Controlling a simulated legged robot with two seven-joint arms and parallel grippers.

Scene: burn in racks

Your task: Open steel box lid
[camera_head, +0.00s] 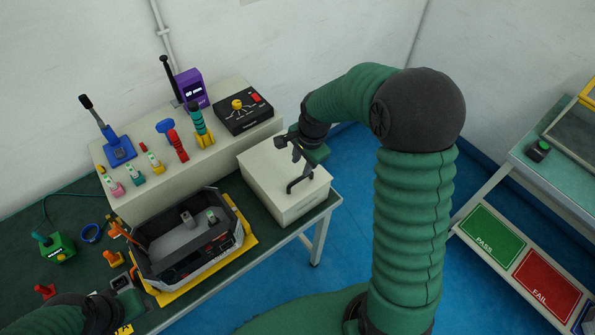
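The steel box (270,178) is a pale, boxy case at the right end of the green-topped bench. Its lid looks shut, and a dark bent handle (301,181) stands on top. My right gripper (293,150) is over the back part of the lid, just behind the handle. Whether its fingers touch the handle or are open cannot be made out. My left gripper (121,284) is at the lower left, near the front of the bench and away from the box. Its fingers are too small to read.
A black open case (228,200) on a yellow mat (168,297) stands left of the box. Behind it, a pale raised shelf (225,143) carries tools and a black dial unit (245,112). PASS (492,234) and FAIL (545,285) panels are at right.

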